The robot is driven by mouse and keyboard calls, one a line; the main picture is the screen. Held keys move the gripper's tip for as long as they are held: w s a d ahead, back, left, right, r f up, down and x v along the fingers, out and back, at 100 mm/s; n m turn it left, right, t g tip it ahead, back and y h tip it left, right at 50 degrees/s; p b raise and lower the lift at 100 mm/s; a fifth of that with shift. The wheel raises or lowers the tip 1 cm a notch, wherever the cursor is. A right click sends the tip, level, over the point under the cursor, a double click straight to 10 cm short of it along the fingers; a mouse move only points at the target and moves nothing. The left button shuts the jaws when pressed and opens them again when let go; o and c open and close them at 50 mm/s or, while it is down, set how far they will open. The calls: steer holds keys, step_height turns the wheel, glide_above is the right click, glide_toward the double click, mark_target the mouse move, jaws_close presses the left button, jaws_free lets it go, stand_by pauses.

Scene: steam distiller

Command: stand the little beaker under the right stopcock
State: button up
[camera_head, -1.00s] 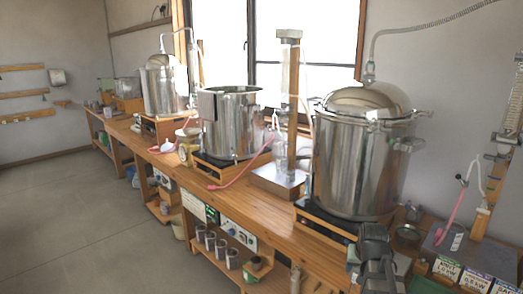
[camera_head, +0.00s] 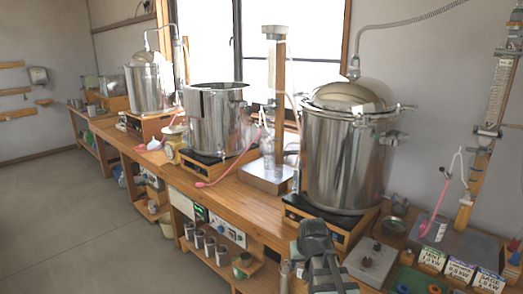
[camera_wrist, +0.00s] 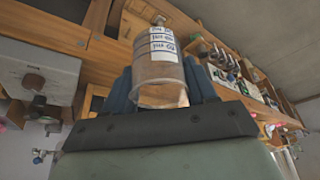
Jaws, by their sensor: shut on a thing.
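My gripper (camera_wrist: 161,90) has its blue fingers closed around a small clear cylindrical vessel (camera_wrist: 158,68) with a white, lettered label. It looks like the little beaker. In the head view my gripper (camera_head: 315,240) is a dark shape low in the picture, in front of the large right-hand pot, and the vessel cannot be made out in it. At the far right a tall glass tube (camera_head: 498,92) stands on a wooden post, with a bent glass tube and a pink hose (camera_head: 436,208) beside it. I cannot make out the right stopcock clearly.
The big lidded steel pot (camera_head: 345,160) stands just behind my gripper. A dark slab (camera_head: 447,236) lies below the glass tube. Steel cups (camera_head: 198,239) stand on a lower shelf.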

steer(key=s+d+m+h, duration=0.1)
steer(key=s+d+m, duration=0.3)
steer(key=d, duration=1.4)
steer(key=s+d+r+m+g+h, duration=0.15)
steer(key=s+d, duration=0.45)
steer(key=d, duration=1.2)
steer(key=s+d+f+m+h, duration=0.1)
steer(key=s+d+m, duration=0.35)
steer(key=d, duration=1.35)
steer(key=r+n+t+y, duration=0.1)
steer(key=n+y, duration=0.1)
steer(key=n, duration=0.4)
glide_above(459, 243)
steer(key=s, duration=0.2)
steer(key=shift+w+a+r, duration=0.1)
steer(key=shift+a, duration=0.2)
steer(key=shift+w+f+m, duration=0.1)
steer(key=shift+f+m, duration=0.2)
steer(key=shift+f, duration=0.45)
steer(key=shift+f, duration=0.2)
